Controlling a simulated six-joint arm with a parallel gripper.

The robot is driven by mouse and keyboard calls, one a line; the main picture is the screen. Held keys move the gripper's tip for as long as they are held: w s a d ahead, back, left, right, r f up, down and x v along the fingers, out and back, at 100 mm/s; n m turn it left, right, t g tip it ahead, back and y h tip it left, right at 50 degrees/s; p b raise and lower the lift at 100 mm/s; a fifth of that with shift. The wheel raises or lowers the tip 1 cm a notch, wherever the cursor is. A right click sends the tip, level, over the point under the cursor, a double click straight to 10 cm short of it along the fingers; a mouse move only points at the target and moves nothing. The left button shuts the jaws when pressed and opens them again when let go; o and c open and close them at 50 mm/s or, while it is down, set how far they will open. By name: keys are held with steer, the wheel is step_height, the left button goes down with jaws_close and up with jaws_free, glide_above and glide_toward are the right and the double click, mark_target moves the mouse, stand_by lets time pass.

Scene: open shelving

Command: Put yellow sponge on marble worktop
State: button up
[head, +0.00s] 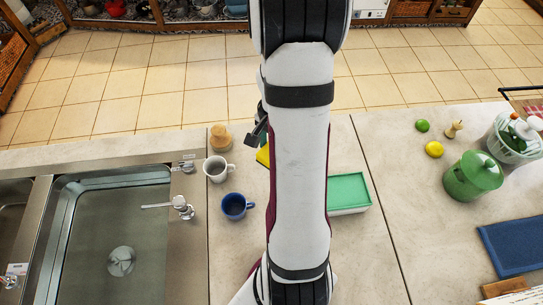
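A yellow item, likely the yellow sponge (263,156), shows as a small patch at the left edge of my arm. Most of it is hidden behind the arm. My gripper (256,133) shows only as a dark part just above that patch, also mostly hidden. I cannot tell whether its fingers are open or shut, or whether they touch the yellow item. The pale marble worktop (370,275) spreads below, right of the sink.
A white mug (217,169), a blue mug (236,206) and a wooden-topped item (220,138) stand left of my arm. A green-topped box (348,191) lies right of it. A lemon (434,149), lime (422,126) and green canister (473,176) stand farther right. The sink (115,240) is left.

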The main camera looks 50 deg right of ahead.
steer(key=shift+w+a+f, duration=0.25)
steer(key=shift+w+f, duration=0.7)
steer(key=shift+f, duration=1.65)
steer(key=shift+f, duration=0.1)
steer(key=o, duration=1.4)
steer(key=shift+o, duration=0.2)
step_height(320, 180, up, 12)
steer(key=shift+r, duration=0.15)
steer(key=s+a+r+n, duration=0.1)
steer(key=a+r+n, duration=0.2)
steer(key=a, duration=0.4)
steer(key=s+a+r+n+y, duration=0.1)
steer(key=s+a+r+n, duration=0.15)
steer(key=a, duration=0.45)
steer(key=s+a+r+n, duration=0.1)
steer(key=a+r+n, duration=0.15)
steer(key=a, duration=0.45)
steer(key=s+a+n, duration=0.4)
steer(key=s+a, duration=0.1)
steer(key=s, duration=0.1)
steer(key=shift+a+r+y, duration=0.15)
steer(key=shift+a+y, duration=0.1)
steer(key=shift+y, duration=0.15)
